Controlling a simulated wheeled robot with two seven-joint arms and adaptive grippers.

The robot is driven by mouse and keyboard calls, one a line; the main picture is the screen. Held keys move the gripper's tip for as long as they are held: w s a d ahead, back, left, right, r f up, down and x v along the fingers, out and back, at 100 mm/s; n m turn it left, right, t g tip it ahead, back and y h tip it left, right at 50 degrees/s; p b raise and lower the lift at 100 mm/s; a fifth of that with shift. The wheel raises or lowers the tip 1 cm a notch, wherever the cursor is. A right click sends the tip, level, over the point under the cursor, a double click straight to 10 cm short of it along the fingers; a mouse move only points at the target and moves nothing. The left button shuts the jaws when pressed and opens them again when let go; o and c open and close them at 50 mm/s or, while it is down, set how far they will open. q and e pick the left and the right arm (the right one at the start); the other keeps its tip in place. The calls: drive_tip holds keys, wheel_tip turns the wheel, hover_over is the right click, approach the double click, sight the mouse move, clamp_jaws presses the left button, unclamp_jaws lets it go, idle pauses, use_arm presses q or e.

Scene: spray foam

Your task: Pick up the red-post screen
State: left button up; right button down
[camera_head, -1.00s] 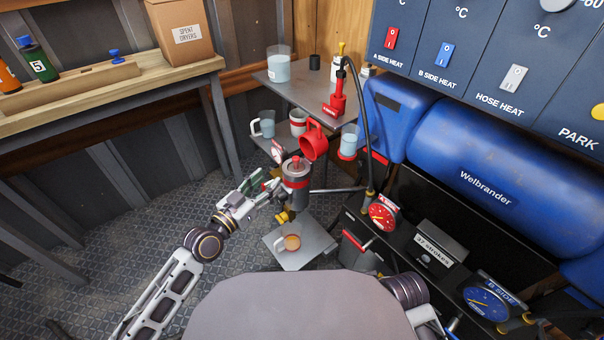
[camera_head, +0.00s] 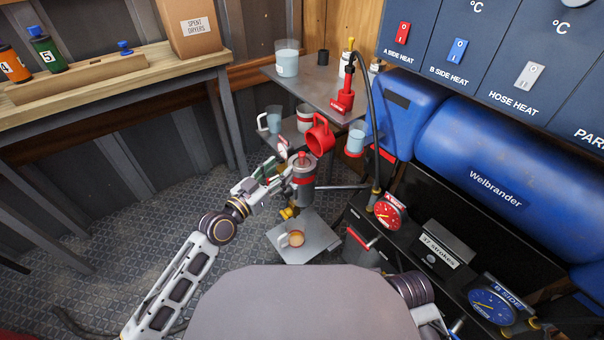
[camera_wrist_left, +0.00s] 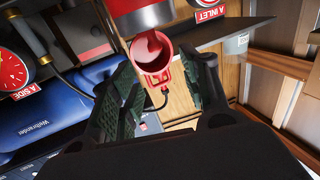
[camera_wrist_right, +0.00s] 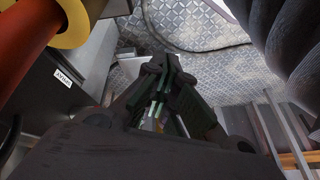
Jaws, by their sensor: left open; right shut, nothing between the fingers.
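I cannot clearly pick out a red-post screen in any view. A grey canister (camera_head: 303,188) with a red band and red top stands near the centre of the head view. A red cup-shaped part (camera_head: 320,136) is just above it; a red cup also shows in the left wrist view (camera_wrist_left: 152,55). My left gripper (camera_head: 268,180) is open, just left of the canister. In the left wrist view its fingers (camera_wrist_left: 165,88) are spread, with the red cup visible between and beyond them. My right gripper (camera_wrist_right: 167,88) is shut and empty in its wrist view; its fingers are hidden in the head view.
A grey shelf (camera_head: 318,92) holds a beaker (camera_head: 287,58) and a red fitting with a hose. Cups stand on a lower shelf. A low plate (camera_head: 310,245) carries a cup (camera_head: 292,239). A bucket (camera_head: 362,248) and blue machine (camera_head: 500,150) are right. A wooden bench (camera_head: 110,85) is left.

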sight(302, 152)
use_arm(q)
drive_tip(key=x, duration=0.6)
drive_tip(key=shift+b, duration=0.4)
use_arm(e)
drive_tip(key=shift+a+f, duration=0.15)
drive_tip(key=shift+f, duration=0.4)
drive_tip(key=shift+a+f, duration=0.15)
drive_tip(key=shift+f, duration=0.4)
use_arm(q)
drive_tip(key=shift+w+d, duration=0.1)
drive_tip(key=shift+d, duration=0.05)
drive_tip(key=shift+w+d+f, duration=0.1)
drive_tip(key=shift+w+d, duration=0.15)
drive_tip(key=shift+d, duration=0.05)
drive_tip(key=shift+b+x, duration=0.6)
drive_tip(key=shift+x, duration=1.45)
drive_tip(key=shift+s+d+f, duration=0.1)
drive_tip(key=shift+d, duration=0.05)
use_arm(e)
drive_tip(key=f, duration=0.1)
drive_tip(key=a+f, duration=0.1)
drive_tip(key=f, duration=0.1)
drive_tip(key=shift+w+f+t+y, duration=0.2)
drive_tip(key=shift+t+y, duration=0.1)
drive_tip(key=shift+y, duration=0.1)
